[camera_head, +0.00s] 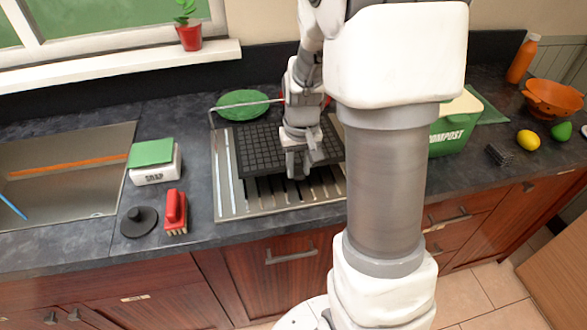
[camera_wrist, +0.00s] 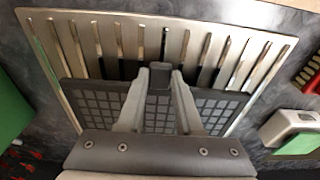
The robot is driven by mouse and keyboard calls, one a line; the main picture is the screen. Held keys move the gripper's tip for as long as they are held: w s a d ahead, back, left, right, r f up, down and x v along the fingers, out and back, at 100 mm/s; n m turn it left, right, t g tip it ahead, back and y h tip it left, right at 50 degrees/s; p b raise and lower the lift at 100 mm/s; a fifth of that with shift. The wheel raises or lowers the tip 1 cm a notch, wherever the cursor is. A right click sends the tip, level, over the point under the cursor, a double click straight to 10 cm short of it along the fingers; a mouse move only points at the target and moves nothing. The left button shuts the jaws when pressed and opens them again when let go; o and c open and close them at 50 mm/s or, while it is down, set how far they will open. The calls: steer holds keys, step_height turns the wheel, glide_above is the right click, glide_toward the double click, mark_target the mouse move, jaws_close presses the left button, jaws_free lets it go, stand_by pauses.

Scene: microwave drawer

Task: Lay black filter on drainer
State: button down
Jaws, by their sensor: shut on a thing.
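The black filter (camera_head: 262,148) is a flat dark grid panel over the metal drainer (camera_head: 226,187) in the head view. In the wrist view the filter (camera_wrist: 100,104) spans below the drainer's slatted plate (camera_wrist: 100,38). My gripper (camera_head: 298,174) is over the filter's front edge. In the wrist view its fingers (camera_wrist: 160,80) are shut on a small tab at that edge. A dark strip, likely shadow, shows on the slats beside the filter. I cannot tell whether the filter touches the drainer or hangs just above it.
A green disc (camera_head: 243,103) lies behind the drainer. The soap box (camera_head: 155,172), red brush (camera_head: 175,209) and black stopper (camera_head: 139,221) stand left of it, near the sink (camera_head: 60,175). A green compost bin (camera_head: 452,130) is at right, partly behind my arm.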

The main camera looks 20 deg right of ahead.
mark_target(299, 174)
steer(key=shift+f, duration=1.6)
steer(key=shift+f, duration=0.2)
steer(key=c, duration=0.6)
jaws_free()
steer(key=shift+r, duration=0.1)
